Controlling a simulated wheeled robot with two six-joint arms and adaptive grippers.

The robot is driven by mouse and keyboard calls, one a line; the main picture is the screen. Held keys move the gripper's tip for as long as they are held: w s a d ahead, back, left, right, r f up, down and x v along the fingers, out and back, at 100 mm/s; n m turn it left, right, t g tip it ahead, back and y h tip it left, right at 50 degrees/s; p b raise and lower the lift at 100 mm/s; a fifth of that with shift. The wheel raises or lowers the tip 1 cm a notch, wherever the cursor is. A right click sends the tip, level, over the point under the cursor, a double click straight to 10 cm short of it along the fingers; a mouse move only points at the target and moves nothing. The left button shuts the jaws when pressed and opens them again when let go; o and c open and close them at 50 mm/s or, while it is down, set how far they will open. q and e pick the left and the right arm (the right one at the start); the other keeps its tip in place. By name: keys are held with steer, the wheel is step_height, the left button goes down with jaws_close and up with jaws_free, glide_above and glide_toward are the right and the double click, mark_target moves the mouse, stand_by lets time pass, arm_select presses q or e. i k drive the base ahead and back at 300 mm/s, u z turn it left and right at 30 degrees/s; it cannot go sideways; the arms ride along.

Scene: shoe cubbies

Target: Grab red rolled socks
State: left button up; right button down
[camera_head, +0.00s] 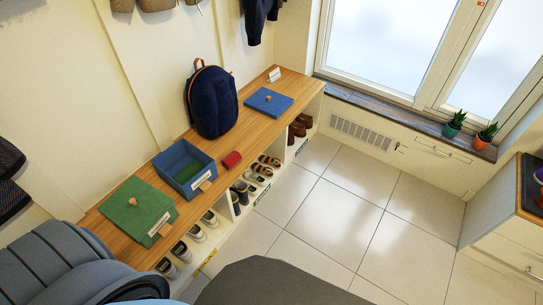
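The red rolled socks (232,160) lie on the wooden bench top (135,249), close to its front edge. They look like a small dark red roll, just right of an open blue box (190,186). Nothing covers them from this view. Neither of my grippers shows in the head view.
A green lid (125,218) lies left of the box. A navy backpack (213,105) stands behind the socks, and a blue lid (270,101) lies farther right. Shoes (258,171) fill the cubbies below. The tiled floor (345,205) in front is largely clear.

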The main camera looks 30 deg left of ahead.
mark_target(230, 161)
steer(key=z, duration=0.1)
steer(key=i, duration=3.25)
steer(key=u, duration=3.55)
steer(key=i, duration=0.5)
